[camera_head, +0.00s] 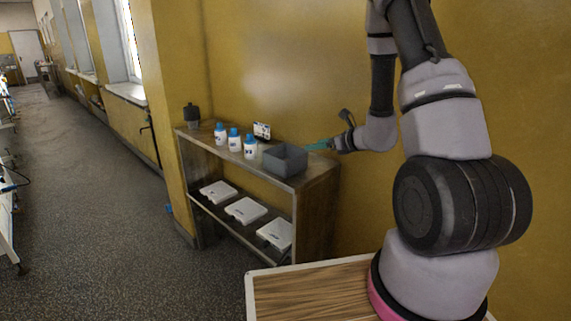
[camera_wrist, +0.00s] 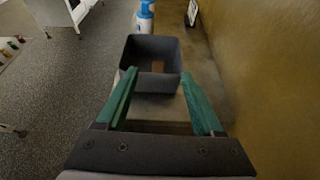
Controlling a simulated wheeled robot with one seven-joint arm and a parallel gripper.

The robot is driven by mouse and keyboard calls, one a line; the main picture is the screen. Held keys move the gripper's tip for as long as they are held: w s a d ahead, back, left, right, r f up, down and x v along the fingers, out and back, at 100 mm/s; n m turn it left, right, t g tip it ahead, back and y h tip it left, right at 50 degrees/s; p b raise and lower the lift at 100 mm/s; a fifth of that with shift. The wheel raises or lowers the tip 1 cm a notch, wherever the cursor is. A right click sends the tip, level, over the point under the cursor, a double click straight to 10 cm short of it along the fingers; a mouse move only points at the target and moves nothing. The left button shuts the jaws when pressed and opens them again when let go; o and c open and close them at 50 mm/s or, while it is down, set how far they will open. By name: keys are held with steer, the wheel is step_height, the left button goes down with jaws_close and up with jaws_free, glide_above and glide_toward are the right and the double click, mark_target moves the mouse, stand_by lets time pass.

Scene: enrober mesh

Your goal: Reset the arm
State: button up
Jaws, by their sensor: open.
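My arm rises at the right in the head view and bends down to my gripper (camera_head: 319,145), which is beside the right end of a wooden shelf unit (camera_head: 318,180). In the wrist view my gripper (camera_wrist: 165,90) shows two green fingers spread apart with nothing between them. A dark grey open bin (camera_head: 285,160) stands on the shelf top, just left of the fingers in the head view. The bin also shows in the wrist view (camera_wrist: 151,50), beyond the fingertips.
Several white bottles with blue caps (camera_head: 235,140) stand left of the bin, with a dark container (camera_head: 192,115) at the far end. A small white card (camera_head: 262,131) stands behind them. White flat boxes (camera_head: 246,210) lie on the lower shelf. A yellow wall is close behind.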

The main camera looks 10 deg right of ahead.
steer(key=shift+r, duration=0.1)
steer(key=s+a+r+n+g+y, duration=0.25)
steer(key=s+a+r+n, duration=0.25)
steer(key=s+r+n, duration=0.3)
steer(key=s+a+r+n+g+y, duration=0.1)
steer(key=s+a+r+n+g, duration=0.4)
steer(key=r, duration=0.5)
steer(key=s+d+r+n+t+h, duration=0.1)
steer(key=s+d+r+n+h, duration=0.3)
steer(key=s+n, duration=0.2)
steer(key=s+d+r+n+t+h, duration=0.2)
steer(key=s+d+r+n+h, duration=0.2)
steer(key=s, duration=0.6)
steer(key=shift+s+d+r+n+h, duration=0.2)
steer(key=shift+r+n+h, duration=0.4)
steer(key=shift+n, duration=0.3)
